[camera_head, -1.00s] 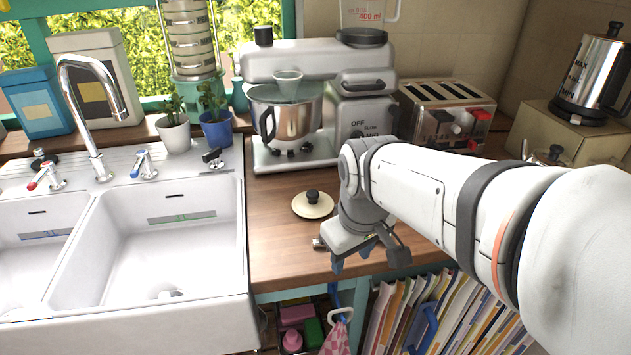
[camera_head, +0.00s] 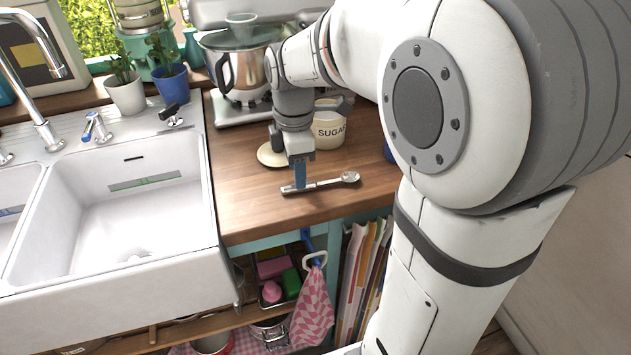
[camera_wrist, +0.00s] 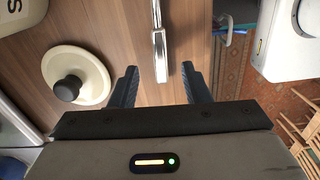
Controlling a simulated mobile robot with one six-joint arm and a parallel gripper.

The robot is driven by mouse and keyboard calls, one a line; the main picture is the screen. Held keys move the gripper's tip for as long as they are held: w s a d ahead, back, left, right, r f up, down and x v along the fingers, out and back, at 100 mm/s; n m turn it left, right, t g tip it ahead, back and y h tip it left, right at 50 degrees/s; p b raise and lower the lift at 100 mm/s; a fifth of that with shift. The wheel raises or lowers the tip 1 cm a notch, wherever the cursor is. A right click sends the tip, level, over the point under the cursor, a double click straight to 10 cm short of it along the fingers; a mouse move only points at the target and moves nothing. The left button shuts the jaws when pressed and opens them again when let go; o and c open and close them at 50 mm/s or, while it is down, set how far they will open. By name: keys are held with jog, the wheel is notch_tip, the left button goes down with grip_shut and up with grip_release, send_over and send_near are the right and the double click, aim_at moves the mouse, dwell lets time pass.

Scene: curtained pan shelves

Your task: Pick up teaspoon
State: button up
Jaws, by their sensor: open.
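The teaspoon (camera_head: 322,184) lies flat on the wooden counter close to its front edge, with its bowl to the right in the head view. My gripper (camera_head: 300,186) points down over the handle end of it. In the wrist view the teaspoon's handle (camera_wrist: 159,55) runs into the gap between the two fingers of my open gripper (camera_wrist: 166,76), apart from both. The teaspoon's bowl is outside the wrist view. Whether the fingertips are down at the spoon's height is hard to tell.
A cream lid (camera_head: 270,155) with a dark knob lies just behind my gripper. A sugar jar (camera_head: 329,128) stands behind the spoon. The white sink (camera_head: 120,200) is to the left.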

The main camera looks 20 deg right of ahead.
aim_at(321, 184)
notch_tip(321, 184, down, 3)
jog(key=shift+f, duration=0.2)
jog(key=shift+d, duration=0.1)
grip_shut()
